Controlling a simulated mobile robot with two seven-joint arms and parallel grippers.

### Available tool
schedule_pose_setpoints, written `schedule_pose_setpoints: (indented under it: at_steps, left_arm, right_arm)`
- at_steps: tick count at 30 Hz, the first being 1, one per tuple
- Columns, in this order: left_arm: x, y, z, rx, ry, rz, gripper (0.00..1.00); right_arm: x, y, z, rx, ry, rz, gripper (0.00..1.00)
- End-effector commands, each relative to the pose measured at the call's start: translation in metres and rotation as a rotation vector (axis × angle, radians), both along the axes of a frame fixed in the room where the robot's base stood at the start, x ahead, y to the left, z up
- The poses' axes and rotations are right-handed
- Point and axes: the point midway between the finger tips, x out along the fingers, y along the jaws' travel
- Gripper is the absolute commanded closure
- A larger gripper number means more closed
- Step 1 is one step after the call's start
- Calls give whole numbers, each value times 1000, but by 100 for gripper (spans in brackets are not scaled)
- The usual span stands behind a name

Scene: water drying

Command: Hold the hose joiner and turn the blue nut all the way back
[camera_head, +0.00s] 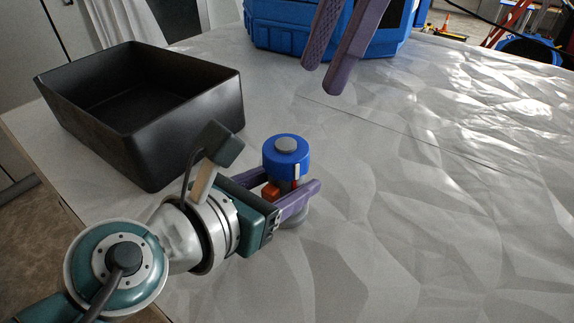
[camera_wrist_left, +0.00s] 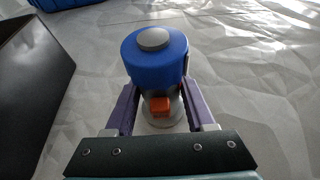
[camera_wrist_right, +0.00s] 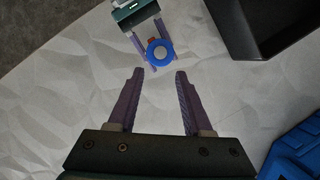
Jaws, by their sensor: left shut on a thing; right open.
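The hose joiner stands upright on the table, with a wide blue nut (camera_head: 286,160) around its top and a grey cap in the middle of the nut. Its grey foot (camera_head: 296,219) and an orange tab (camera_head: 270,191) show below. My left gripper (camera_head: 290,183) is shut on the joiner's body under the nut, one purple finger on each side. The left wrist view shows the nut (camera_wrist_left: 155,62) above the fingers. My right gripper (camera_head: 322,79) is open and empty, raised above and beyond the joiner. The right wrist view shows the nut (camera_wrist_right: 150,50) past its fingertips.
An open black bin (camera_head: 195,124) stands at the left of the pale, crinkle-patterned table (camera_head: 430,220). A blue case (camera_head: 275,28) sits at the back, behind my right gripper. The table to the right of the joiner is clear.

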Motion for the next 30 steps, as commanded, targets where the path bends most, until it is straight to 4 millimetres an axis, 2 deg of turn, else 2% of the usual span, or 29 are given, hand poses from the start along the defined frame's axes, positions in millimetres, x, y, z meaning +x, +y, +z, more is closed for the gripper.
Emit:
schedule_pose_setpoints:
  at_steps: [2,9,11,17,20,23,30]
  left_arm:
    - [0,0,0,0,0,0,71]
    - [0,0,0,0,0,0,98]
    - [0,0,0,0,0,0,100]
    - [0,0,0,0,0,0,100]
    - [0,0,0,0,0,0,100]
    - [0,0,0,0,0,0,100]
    - [0,0,0,0,0,0,100]
  right_arm:
    - [0,0,0,0,0,0,50]
    - [0,0,0,0,0,0,50]
    - [0,0,0,0,0,0,50]
    - [0,2,1,-15,19,-59,29]
    - [-2,6,3,-48,60,-183,17]
    - [-3,11,6,-97,114,-378,6]
    - [-7,24,13,-223,233,-951,6]
